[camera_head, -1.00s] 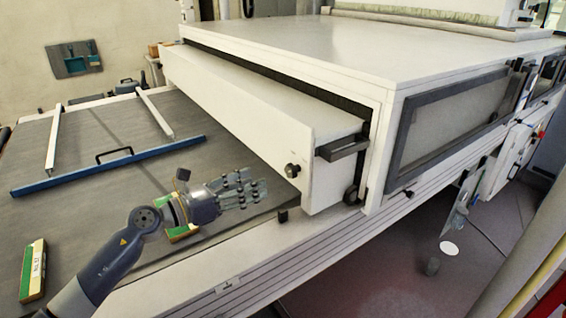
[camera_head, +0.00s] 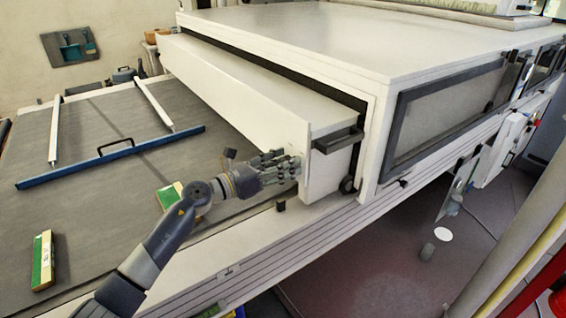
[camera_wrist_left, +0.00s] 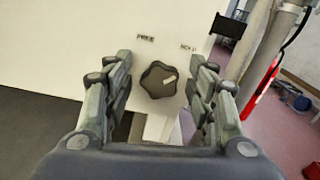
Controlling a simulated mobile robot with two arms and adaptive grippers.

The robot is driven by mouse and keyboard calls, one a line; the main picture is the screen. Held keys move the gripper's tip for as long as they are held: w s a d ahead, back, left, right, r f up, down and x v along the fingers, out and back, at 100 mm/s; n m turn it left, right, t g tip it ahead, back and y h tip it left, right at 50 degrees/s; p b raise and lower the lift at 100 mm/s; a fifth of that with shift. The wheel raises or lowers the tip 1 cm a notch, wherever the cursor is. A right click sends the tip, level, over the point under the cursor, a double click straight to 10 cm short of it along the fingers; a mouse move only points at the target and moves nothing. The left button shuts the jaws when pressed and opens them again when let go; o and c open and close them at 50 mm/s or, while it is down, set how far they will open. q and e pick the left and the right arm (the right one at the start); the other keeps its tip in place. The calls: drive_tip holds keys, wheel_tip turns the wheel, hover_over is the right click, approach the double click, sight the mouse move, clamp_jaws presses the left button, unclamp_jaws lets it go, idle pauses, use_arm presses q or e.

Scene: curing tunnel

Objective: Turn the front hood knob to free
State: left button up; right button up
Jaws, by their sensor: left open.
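In the left wrist view a dark, lobed hood knob (camera_wrist_left: 157,79) sits on the white front face of the hood (camera_wrist_left: 70,35). Its pale pointer mark points right and slightly up. Two small labels are above it; the left one seems to read FREE, the right one HOLD. My left gripper (camera_wrist_left: 162,63) is open, with one finger on each side of the knob, and I see gaps on both sides. In the head view the left gripper (camera_head: 287,164) is at the hood's near end and hides the knob. My right gripper is not in view.
A black handle (camera_head: 338,141) juts from the hood's end, right of my gripper. A blue bar frame (camera_head: 110,157) and green-and-white blocks (camera_head: 43,260) lie on the grey belt (camera_head: 95,215). A dark bracket (camera_wrist_left: 229,26) shows at the upper right.

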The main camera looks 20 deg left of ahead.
use_arm(q)
drive_tip(key=shift+c, duration=0.8)
drive_tip(key=c, duration=0.9)
drive_tip(key=n+p, duration=0.4)
drive_tip(key=n, duration=0.5)
drive_tip(key=n+p, duration=0.5)
drive_tip(key=n, duration=0.3)
drive_tip(key=shift+w+a+f+n+p, duration=0.1)
drive_tip(key=shift+a+f+n+p, duration=0.1)
drive_tip(key=shift+n+p, duration=0.15)
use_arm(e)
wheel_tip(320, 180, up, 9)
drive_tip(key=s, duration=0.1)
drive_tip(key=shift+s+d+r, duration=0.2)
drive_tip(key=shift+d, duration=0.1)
use_arm(q)
drive_tip(key=shift+n, duration=0.25)
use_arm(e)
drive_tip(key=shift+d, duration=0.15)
use_arm(q)
drive_tip(key=o, duration=1.1)
drive_tip(key=shift+c, duration=0.2)
